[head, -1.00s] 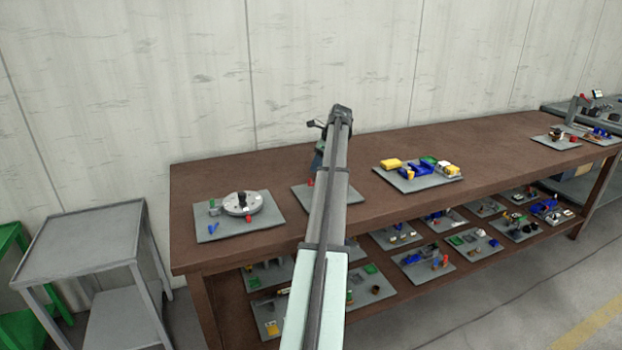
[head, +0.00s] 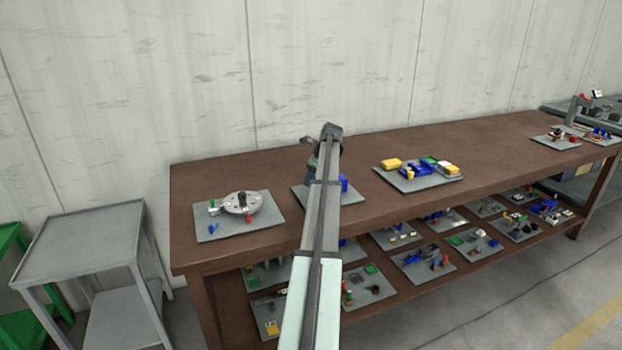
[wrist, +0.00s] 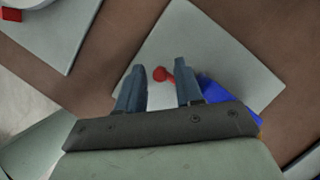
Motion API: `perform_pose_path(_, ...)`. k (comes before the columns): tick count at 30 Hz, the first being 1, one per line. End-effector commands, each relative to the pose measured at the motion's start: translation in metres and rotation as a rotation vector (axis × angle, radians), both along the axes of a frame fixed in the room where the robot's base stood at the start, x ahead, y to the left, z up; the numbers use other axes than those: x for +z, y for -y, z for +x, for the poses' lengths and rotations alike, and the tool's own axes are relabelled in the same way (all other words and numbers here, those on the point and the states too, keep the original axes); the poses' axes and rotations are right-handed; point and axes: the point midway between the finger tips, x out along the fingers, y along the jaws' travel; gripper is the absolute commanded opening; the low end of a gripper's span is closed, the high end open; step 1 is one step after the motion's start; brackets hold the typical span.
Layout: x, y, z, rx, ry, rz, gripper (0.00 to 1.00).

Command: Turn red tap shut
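In the wrist view, a small red tap (wrist: 160,74) with a round knob end and a short stem shows on a grey board (wrist: 215,45). A blue block (wrist: 228,98) is at its right, partly behind my right finger. My gripper (wrist: 160,65) is open, its two fingers apart, with the red knob in the gap between them in the picture. I cannot tell whether they touch it. In the head view, my arm covers the tap and much of the board (head: 300,200); the blue block (head: 344,183) shows right of the arm.
On the brown table (head: 450,150), a grey board with a round disc (head: 240,202) stands to the left. A board with yellow and blue blocks (head: 415,170) stands to the right. Several boards fill the lower shelf. A grey side table (head: 85,240) is at the left.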

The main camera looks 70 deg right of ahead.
Motion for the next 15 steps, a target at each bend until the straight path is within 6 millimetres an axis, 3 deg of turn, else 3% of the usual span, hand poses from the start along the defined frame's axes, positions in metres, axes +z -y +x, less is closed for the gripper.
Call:
perform_pose_path(10,0.0001,0.0000,-0.0002,0.000,0.000,0.000,0.02)
perform_pose_path(15,0.0003,0.0000,-0.0001,0.000,0.000,0.000,0.00)
